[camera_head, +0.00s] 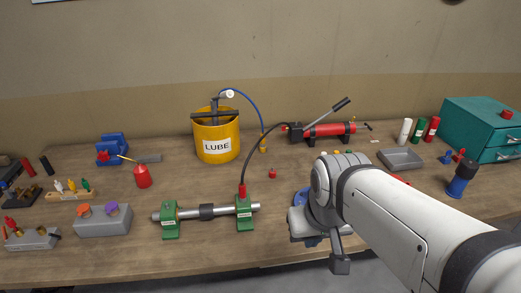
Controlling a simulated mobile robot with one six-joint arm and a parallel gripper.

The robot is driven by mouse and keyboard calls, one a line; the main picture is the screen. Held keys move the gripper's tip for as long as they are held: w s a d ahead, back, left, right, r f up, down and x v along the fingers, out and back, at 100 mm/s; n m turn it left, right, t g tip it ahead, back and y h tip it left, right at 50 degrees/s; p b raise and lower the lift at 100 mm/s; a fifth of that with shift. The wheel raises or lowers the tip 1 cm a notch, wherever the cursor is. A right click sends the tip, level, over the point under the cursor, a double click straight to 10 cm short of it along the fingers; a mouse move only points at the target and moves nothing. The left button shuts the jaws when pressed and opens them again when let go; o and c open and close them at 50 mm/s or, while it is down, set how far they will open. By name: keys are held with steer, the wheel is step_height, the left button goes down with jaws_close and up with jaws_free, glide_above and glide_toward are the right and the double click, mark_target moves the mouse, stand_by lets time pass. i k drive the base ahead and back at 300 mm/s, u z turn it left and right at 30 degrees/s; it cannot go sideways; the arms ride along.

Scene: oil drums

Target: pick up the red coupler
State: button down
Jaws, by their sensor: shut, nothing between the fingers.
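A small red piece (272,173) that looks like a coupler stands alone on the wooden bench (215,262), right of the lube bucket. Another red fitting (242,191) sits at the lower end of the black hose, above a green stand. I cannot tell for certain which of the two is the coupler. My gripper (340,264) hangs at the bench's front edge, right of and nearer than both. It is shut and empty, touching neither red piece. My arm hides part of the bench behind it.
A yellow lube bucket (216,146) and a red hand pump (330,129) stand behind. Green stands hold a steel rod (188,212) at front. A grey tray (400,158) and teal drawers (484,128) are at right. Bench around the lone red piece is clear.

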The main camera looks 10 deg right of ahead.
mark_target(242, 187)
steer(key=z, duration=0.05)
steer(key=k, duration=1.1)
steer(key=u, duration=0.55)
steer(key=i, duration=1.5)
steer(key=z, duration=0.45)
